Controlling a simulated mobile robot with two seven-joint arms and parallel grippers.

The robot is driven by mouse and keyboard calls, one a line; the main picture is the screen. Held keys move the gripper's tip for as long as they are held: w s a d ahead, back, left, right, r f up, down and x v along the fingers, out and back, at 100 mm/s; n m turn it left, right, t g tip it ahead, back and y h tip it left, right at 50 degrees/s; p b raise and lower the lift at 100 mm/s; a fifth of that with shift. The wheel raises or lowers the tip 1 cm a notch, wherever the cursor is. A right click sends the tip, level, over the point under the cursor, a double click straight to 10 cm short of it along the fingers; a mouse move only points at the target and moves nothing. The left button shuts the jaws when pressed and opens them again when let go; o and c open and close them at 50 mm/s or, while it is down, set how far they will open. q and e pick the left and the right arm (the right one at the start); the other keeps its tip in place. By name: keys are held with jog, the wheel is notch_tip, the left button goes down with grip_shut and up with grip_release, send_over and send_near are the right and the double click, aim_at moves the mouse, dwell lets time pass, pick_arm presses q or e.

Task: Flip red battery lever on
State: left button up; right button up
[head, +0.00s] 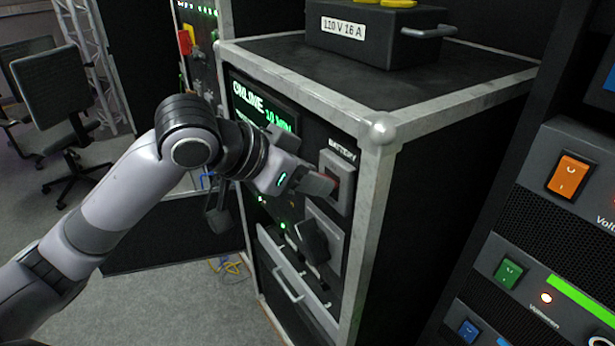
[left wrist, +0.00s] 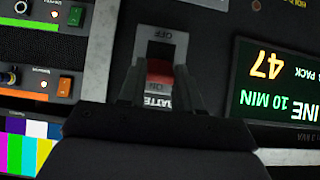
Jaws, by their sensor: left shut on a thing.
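The red battery lever (left wrist: 160,70) sits in a grey switch plate with OFF and ON marks in the left wrist view. That view is upside down, with OFF at the top of the picture and the red part down by the ON mark. My left gripper (left wrist: 160,88) is shut on the lever, one finger on each side. In the head view my left gripper (head: 325,183) reaches the switch plate (head: 338,165) under the BATTERY label and covers much of the lever. My right gripper is not in view.
The cabinet's display (head: 262,105) reads ONLINE. A black rotary handle (head: 312,240) sits below the battery switch, with a drawer handle (head: 288,284) lower down. A rack at right has an orange switch (head: 568,177) and a green switch (head: 508,272). A black case (head: 375,38) stands on top.

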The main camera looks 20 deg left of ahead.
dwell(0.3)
pick_arm(q)
jog(key=o, duration=1.1)
jog(key=shift+c, duration=0.2)
jog(key=v, duration=0.7)
jog(key=shift+r, duration=0.1)
